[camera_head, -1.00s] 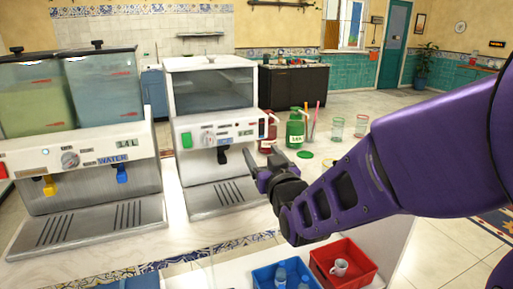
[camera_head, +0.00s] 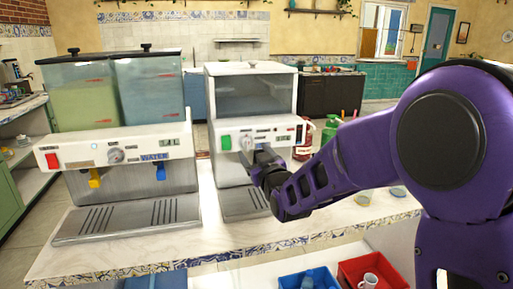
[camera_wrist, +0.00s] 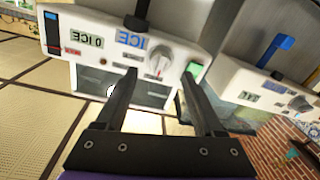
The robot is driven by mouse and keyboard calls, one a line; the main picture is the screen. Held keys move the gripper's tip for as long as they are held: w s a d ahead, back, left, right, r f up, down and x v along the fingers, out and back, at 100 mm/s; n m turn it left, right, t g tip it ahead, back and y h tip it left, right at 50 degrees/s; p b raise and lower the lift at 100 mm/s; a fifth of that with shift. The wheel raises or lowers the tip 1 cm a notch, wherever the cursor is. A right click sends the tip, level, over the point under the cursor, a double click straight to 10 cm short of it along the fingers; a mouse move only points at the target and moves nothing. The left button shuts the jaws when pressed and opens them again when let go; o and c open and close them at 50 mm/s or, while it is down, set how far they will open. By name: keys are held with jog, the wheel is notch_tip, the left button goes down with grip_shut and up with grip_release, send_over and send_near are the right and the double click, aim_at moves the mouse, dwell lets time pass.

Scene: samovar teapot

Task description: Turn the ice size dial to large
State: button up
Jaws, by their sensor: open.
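The white ice machine (camera_head: 251,95) stands on the counter in the middle of the head view. Its front panel carries a green switch and a round dial, the ice size dial (camera_head: 246,143), partly behind my gripper in the head view. In the wrist view the panel appears rotated, and the pale dial (camera_wrist: 159,63) with its pointer lies between and beyond my fingertips, beside the green switch (camera_wrist: 194,70) and the blue ICE label (camera_wrist: 131,39). My gripper (camera_wrist: 156,80) is open and empty, with its fingers short of the panel. I cannot read the dial's setting.
A drink dispenser (camera_head: 120,150) with green and blue tanks stands left of the ice machine. A red jar (camera_head: 303,140) and a green jug (camera_head: 329,129) stand to its right. Blue (camera_head: 308,278) and red (camera_head: 345,275) bins lie below the counter's front edge.

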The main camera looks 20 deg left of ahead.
aim_at(249, 146)
jog(key=shift+x, duration=2.1)
grip_shut()
